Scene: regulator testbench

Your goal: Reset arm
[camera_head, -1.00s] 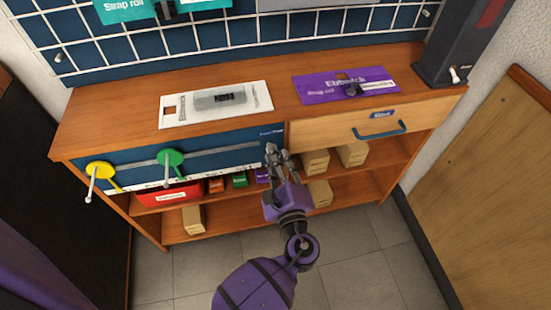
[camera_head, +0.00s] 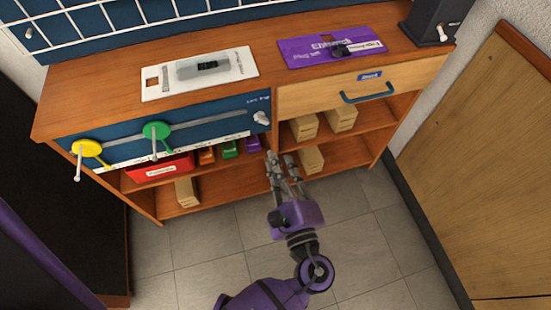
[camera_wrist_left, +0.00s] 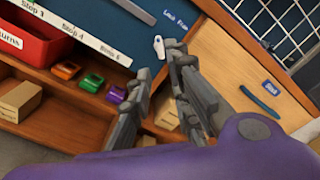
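My left gripper (camera_head: 279,156) is in front of the cabinet, over the floor, below the right end of the blue panel. Its two fingers are apart with nothing between them; they also show in the left wrist view (camera_wrist_left: 169,48). A small white knob (camera_head: 261,118) on the blue panel (camera_head: 205,125) is just above the fingertips in the head view, apart from them. It also shows in the wrist view (camera_wrist_left: 159,47). The panel has a yellow round lever (camera_head: 88,149) and a green one (camera_head: 156,131). My right gripper is not in view.
A wooden drawer with a blue handle (camera_head: 367,93) is right of the panel. The shelves hold a red bin (camera_head: 158,170), small coloured blocks and several cardboard boxes (camera_head: 311,159). A purple board (camera_head: 310,49) and a white board (camera_head: 160,84) lie on top. A wooden door (camera_head: 480,160) is at right.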

